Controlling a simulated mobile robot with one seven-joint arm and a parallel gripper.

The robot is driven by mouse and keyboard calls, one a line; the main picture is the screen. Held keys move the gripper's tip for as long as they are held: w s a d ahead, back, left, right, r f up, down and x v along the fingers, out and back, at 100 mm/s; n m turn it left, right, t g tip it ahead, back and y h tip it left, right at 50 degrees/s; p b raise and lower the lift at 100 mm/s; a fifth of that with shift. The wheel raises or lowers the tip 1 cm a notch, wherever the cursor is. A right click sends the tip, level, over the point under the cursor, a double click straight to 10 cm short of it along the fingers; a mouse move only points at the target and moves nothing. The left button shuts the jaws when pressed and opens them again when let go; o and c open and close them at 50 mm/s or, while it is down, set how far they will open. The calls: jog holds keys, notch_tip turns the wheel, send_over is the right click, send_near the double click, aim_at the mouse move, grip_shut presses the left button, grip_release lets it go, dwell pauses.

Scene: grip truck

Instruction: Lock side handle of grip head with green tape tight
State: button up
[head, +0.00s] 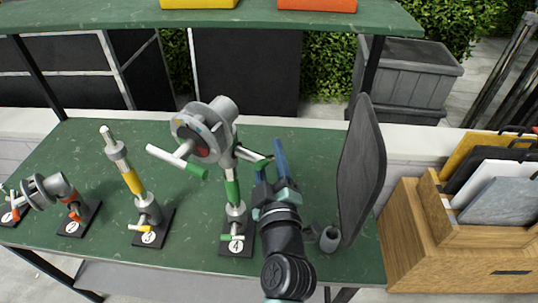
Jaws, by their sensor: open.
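The grip head (204,131) is a grey disc-shaped clamp on an upright post. The post has green tape (232,190) and stands on a black base marked 4 (236,246). A long white handle with a green end (178,160) crosses the front of the head. A shorter side handle (250,154), pale with green, sticks out on the right of the post below the head. My gripper (271,160) is open at the right of the post, its blue fingers close to this side handle. Whether they touch it or surround it I cannot tell.
A yellow-taped stand (133,182) and orange-taped stands (55,190) are at the left on the green table (300,135). A dark upright panel (361,172) stands close to the right of my arm. A wooden box (440,235) is farther right. A green shelf (230,17) hangs above.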

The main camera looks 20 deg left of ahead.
grip_shut()
jog(key=shift+r+p, duration=0.2)
jog(key=shift+p, duration=0.3)
jog(key=shift+r+m+g+p, duration=0.1)
jog(key=shift+m+g+p, duration=0.25)
jog(key=shift+p, duration=0.65)
jog(key=m+g+h+p, duration=0.1)
jog(key=g+p, duration=0.1)
jog(key=p, duration=0.2)
jog(key=shift+s, duration=0.15)
jog(key=g+p, duration=0.1)
jog(key=p, duration=0.1)
jog(key=m+g+p, duration=0.1)
jog(key=p, duration=0.1)
jog(key=shift+s+f+g, duration=0.2)
jog(key=shift+f+g, duration=0.1)
jog(key=shift+g, duration=0.05)
jog(key=shift+s+a+f+m+g+h+p, duration=0.15)
jog(key=shift+m+g+p, duration=0.2)
jog(key=shift+g+p, duration=0.25)
jog(key=shift+s+d+f+m+g+h+p, duration=0.15)
jog(key=shift+m+g+p, duration=0.15)
jog(key=shift+g+p, duration=0.25)
jog(key=shift+a, duration=0.15)
